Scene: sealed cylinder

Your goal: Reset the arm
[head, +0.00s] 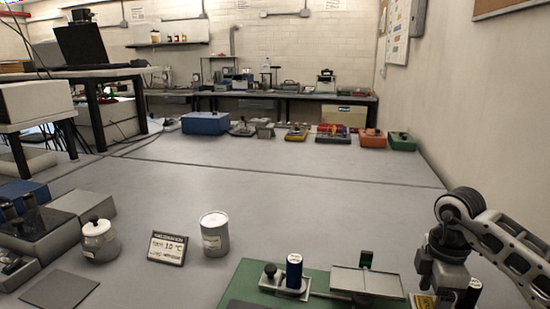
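A light grey cylinder with a label (215,236) stands upright on the grey table, left of the middle. My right arm comes in from the right edge and bends down, so my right gripper (438,290) is low at the bottom right, beside the right end of a green board (248,277). Its fingers are dark and partly cut off by the frame's lower edge, so I cannot tell if they are open or hold anything. My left gripper is not in view.
A lidded jar (99,242), a small display sign (167,249) and a dark plate (60,290) are at the left front. The green board carries a dark blue cylinder (293,272) and a grey platform (368,281). The table's middle is clear.

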